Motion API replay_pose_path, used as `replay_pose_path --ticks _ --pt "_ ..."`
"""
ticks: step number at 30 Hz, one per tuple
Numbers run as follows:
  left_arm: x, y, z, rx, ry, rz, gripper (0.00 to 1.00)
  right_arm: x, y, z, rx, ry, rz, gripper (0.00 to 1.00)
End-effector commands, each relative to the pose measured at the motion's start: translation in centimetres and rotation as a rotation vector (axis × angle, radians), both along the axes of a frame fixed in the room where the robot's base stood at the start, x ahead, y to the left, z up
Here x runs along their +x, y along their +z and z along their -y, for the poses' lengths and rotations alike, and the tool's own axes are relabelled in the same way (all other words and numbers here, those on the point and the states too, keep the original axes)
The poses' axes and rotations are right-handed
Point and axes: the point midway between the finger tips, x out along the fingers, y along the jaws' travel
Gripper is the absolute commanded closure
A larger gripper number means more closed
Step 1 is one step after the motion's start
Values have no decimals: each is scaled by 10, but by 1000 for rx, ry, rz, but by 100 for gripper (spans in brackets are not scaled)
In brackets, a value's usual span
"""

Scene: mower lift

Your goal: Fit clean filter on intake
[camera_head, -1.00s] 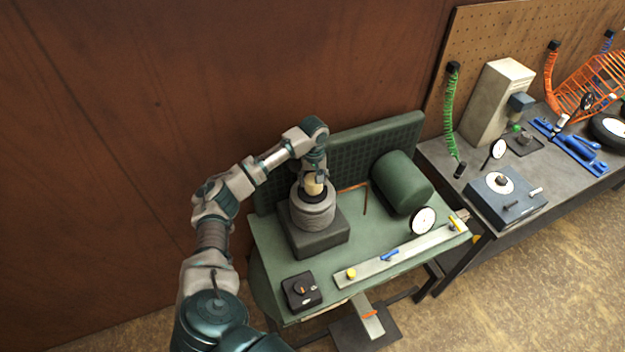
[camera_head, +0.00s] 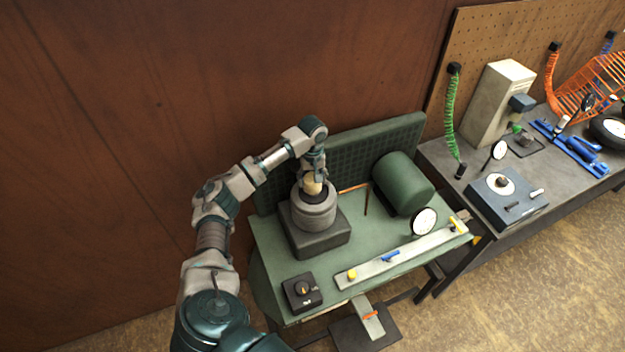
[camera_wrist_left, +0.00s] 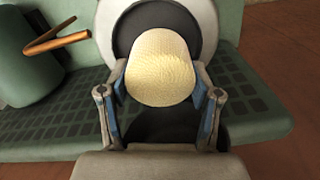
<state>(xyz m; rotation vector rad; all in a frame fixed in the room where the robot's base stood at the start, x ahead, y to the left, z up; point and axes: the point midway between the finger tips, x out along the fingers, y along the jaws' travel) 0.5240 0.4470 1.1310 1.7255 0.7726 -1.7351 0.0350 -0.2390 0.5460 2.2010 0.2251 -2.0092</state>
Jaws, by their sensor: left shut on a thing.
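My left gripper (camera_head: 313,180) is shut on the cream-coloured filter (camera_head: 313,188), right over the intake (camera_head: 314,214), a grey ribbed round body on a dark square base. In the left wrist view the filter (camera_wrist_left: 160,68) sits between the two blue-padded fingers (camera_wrist_left: 162,95). Behind it is the intake's dark round top with a pale grey rim (camera_wrist_left: 205,22). The filter's lower end is hidden, so I cannot tell whether it is seated or just above. My right gripper is not in view.
The green bench (camera_head: 372,238) carries a green cylinder (camera_head: 403,183), a dial gauge (camera_head: 424,221), a pale ruler-like bar (camera_head: 400,258) and a black knob box (camera_head: 302,291). A grey workbench (camera_head: 440,160) is at the right.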

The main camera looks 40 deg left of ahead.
Motion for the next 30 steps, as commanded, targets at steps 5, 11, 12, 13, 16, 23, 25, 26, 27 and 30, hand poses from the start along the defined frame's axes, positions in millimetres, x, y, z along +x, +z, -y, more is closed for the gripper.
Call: replay_pose_path --ticks 5,11,12,13,16,23,25,26,27,30 --pt "1 7 0 0 1 3 82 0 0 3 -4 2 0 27" --pt "1 13 0 0 0 3 82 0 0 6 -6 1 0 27" --pt "0 14 0 0 0 3 82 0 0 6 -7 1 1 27" --pt "0 14 0 -1 0 2 82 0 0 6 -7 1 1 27" --pt "0 14 1 0 0 1 82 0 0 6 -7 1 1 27" --pt "0 14 1 -1 -1 2 82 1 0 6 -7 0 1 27" --pt "0 14 1 -1 -1 2 82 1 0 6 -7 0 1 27" --pt "0 14 1 0 -1 1 82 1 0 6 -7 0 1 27" --pt "0 14 1 -1 -1 2 82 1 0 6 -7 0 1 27" --pt "0 14 2 0 -1 1 82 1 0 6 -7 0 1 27"
